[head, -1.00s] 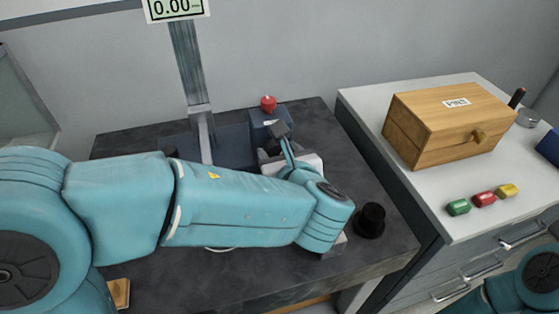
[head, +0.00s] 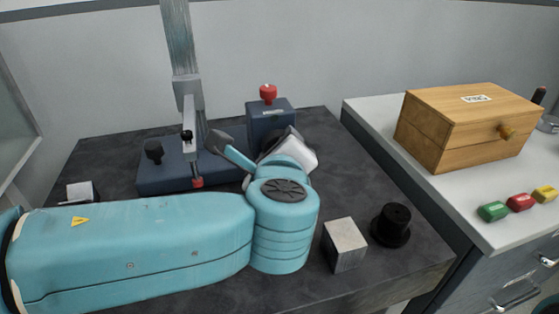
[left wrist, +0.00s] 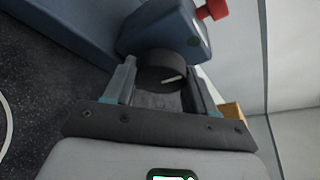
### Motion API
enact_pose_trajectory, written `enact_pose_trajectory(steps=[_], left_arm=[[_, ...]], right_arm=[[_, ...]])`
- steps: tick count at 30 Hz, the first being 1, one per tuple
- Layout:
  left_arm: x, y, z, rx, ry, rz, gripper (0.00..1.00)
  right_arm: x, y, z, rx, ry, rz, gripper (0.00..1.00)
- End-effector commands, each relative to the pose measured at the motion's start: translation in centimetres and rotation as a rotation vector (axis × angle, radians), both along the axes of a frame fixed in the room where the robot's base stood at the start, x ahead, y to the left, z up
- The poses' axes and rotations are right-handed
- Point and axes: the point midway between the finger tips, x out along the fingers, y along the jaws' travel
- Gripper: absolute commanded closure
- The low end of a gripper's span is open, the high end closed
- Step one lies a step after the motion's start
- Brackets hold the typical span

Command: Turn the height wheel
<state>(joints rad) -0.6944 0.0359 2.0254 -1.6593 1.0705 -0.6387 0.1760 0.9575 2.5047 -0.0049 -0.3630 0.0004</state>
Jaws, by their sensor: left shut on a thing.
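A dark blue control box (head: 271,118) with a red button on top stands on the bench beside the measuring stand. In the left wrist view a black wheel (left wrist: 160,75) with a white mark sits on the face of this box. My left gripper (left wrist: 161,84) has one finger on each side of the wheel and is shut on it. In the head view the white gripper body (head: 299,151) reaches the front of the box; its fingers and the wheel are mostly hidden. My right gripper is out of view.
The stand has a tall column (head: 180,45), a blue base (head: 165,178) and a black knob (head: 153,150). A metal block (head: 344,245) and a black hat-shaped piece (head: 391,225) stand at the bench's right. A wooden box (head: 465,125) and coloured pieces (head: 520,202) lie on the right cabinet.

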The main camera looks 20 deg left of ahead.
Motion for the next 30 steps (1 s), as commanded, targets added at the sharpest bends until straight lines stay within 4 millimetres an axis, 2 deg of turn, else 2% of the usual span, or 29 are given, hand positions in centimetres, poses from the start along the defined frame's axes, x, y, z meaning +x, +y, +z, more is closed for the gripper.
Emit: enact_pose_trajectory(steps=[1, 17, 18, 20, 30], left_arm=[[-0.05, -0.17, -0.57, -0.009, 0.002, -0.004, 0.75], [-0.06, -0.19, -0.39, -0.027, -0.008, -0.004, 0.75], [-0.06, -0.19, -0.4, -0.027, -0.008, -0.004, 0.38], [-0.05, -0.17, -0.38, -0.027, -0.008, -0.004, 0.19], [-0.02, -0.05, -0.14, -0.026, -0.014, -0.001, 0.19]], right_arm=[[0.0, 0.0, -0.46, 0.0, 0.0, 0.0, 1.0], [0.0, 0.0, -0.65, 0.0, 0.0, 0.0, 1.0], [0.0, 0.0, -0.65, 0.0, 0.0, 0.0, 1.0], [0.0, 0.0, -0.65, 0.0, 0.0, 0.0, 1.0], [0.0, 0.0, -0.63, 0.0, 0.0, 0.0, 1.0]])
